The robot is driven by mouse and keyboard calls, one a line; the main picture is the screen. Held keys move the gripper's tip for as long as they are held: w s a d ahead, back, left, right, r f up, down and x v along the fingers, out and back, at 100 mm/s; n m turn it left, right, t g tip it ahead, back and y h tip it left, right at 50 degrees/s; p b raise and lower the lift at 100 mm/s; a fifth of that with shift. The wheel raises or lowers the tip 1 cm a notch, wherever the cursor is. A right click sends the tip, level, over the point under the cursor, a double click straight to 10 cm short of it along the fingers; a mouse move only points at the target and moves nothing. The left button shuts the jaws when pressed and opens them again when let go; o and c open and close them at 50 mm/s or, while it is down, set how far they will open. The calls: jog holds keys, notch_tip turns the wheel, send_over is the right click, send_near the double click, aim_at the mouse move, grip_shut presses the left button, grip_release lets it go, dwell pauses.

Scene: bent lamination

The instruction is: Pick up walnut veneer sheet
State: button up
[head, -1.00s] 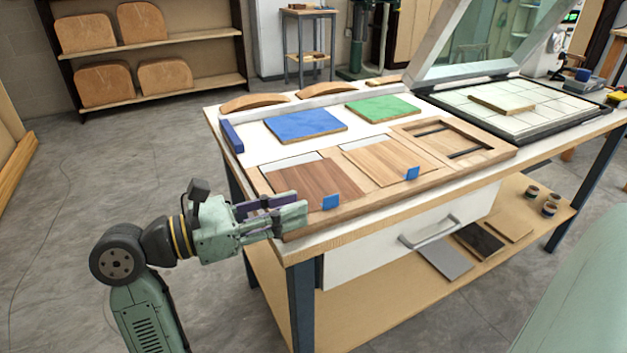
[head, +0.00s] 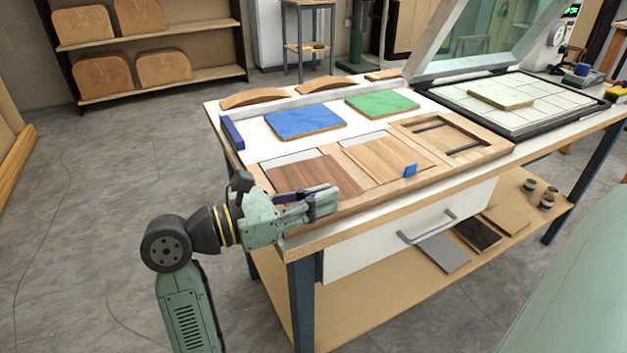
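The walnut veneer sheet (head: 308,176) is the darker brown sheet lying in the left bay of a wooden tray (head: 375,201) on the workbench. My gripper (head: 324,198) is at the sheet's front right corner, over the tray's front rim. Its fingers point right and cover the place of the sheet's blue tab. I cannot tell whether the fingers touch the tab or have closed on it. The sheet appears flat in its bay. A lighter veneer sheet (head: 387,157) with a blue tab (head: 409,170) lies in the middle bay.
The tray's right bay (head: 445,137) holds dark strips. A blue panel (head: 305,122) and a green panel (head: 382,103) lie behind the tray. A dark blue block (head: 232,133) stands at the bench's left edge. A press with a raised lid (head: 490,45) stands at the right.

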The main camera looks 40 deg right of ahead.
grip_shut()
jog(key=shift+r, duration=0.1)
